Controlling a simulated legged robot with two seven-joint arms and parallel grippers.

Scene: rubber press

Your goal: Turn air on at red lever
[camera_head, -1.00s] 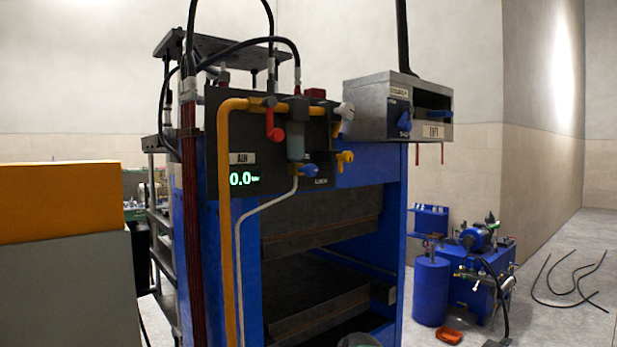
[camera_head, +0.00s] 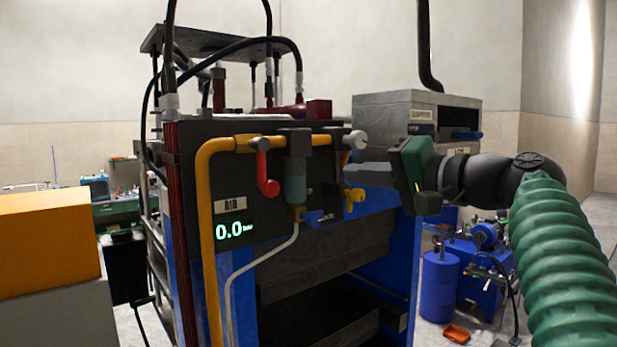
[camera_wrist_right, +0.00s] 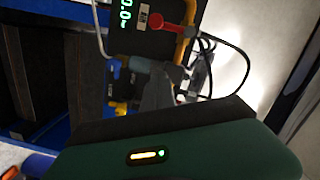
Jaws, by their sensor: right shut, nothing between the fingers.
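The red lever (camera_head: 267,175) hangs down from the yellow air pipe (camera_head: 208,200) on the press's dark panel. It also shows in the right wrist view (camera_wrist_right: 157,21), near the top. The green display (camera_head: 234,231) left of it reads 0.0. My right gripper (camera_head: 350,173) comes in from the right, shut and empty, to the right of the lever and apart from it. In the right wrist view its fingers (camera_wrist_right: 158,92) point toward the panel, below the lever in the picture. My left gripper is not in view.
A blue valve handle (camera_head: 318,217) and a yellow handle (camera_head: 354,197) sit on the panel near my right fingers. An orange-topped block (camera_head: 50,240) is at the left. Black hoses arch above the panel.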

